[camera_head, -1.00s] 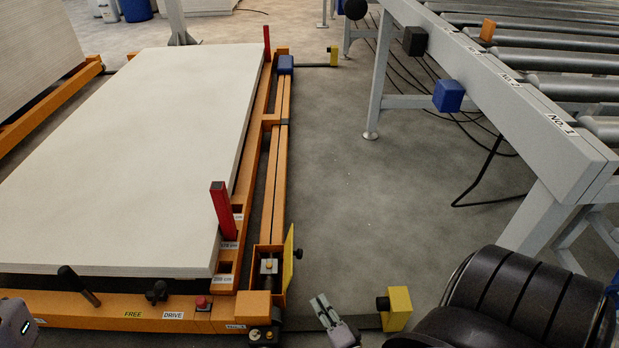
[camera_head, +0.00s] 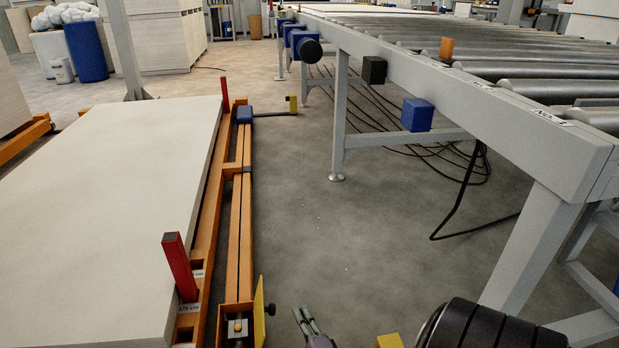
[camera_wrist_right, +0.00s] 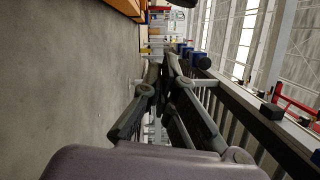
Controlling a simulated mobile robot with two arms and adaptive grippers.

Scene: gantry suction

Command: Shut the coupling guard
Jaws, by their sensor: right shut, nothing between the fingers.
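My left gripper is not in view.
An orange frame with a large pale board (camera_head: 120,190) and a red post (camera_head: 180,266) lies left. A grey roller conveyor (camera_head: 480,105) with a blue box (camera_head: 417,115) stands right. A yellow block (camera_head: 389,341) is at the bottom edge. Grey floor between is clear.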

